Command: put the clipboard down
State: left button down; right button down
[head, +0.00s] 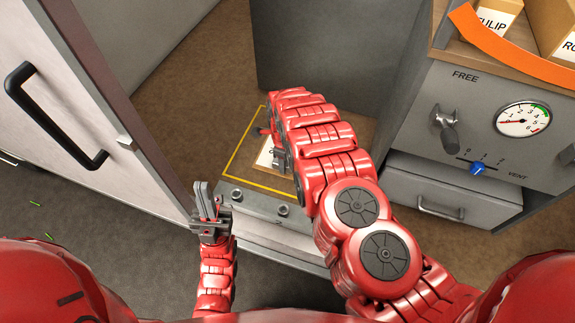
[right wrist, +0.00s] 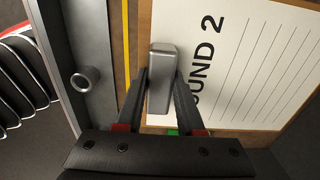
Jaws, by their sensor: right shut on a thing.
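The clipboard (right wrist: 262,68) is a brown board with a white lined sheet, part of whose print reads "OUND 2", and a grey metal clip (right wrist: 161,78). My right gripper (right wrist: 160,95) is shut on that clip. In the head view, only part of the clipboard's white sheet (head: 265,153) shows; my right arm covers the rest. It is over a brown surface with a yellow outline (head: 233,150). I cannot tell whether the board rests on it or hangs just above. My left gripper (head: 206,200) is apart from the clipboard, lower left; its fingers look close together.
A grey panel with a gauge (head: 523,119), a knob and a blue slider stands at the right, above a drawer (head: 440,192). Boxes (head: 549,25) sit on top. A white door with a black handle (head: 55,115) is at the left. A bolted metal edge (head: 262,206) fronts the outlined surface.

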jog(key=shift+w+d+f, duration=0.1)
jog(key=shift+d+f, duration=0.1)
jog(key=shift+f, duration=0.8)
jog(key=shift+a+f, duration=0.1)
jog(key=shift+f, duration=1.55)
jog(key=shift+f+b, duration=0.1)
jog(key=shift+b, duration=0.25)
jog(key=c, duration=0.5)
grip_release()
notch_tip(320, 180, up, 12)
jog(key=shift+r, duration=0.1)
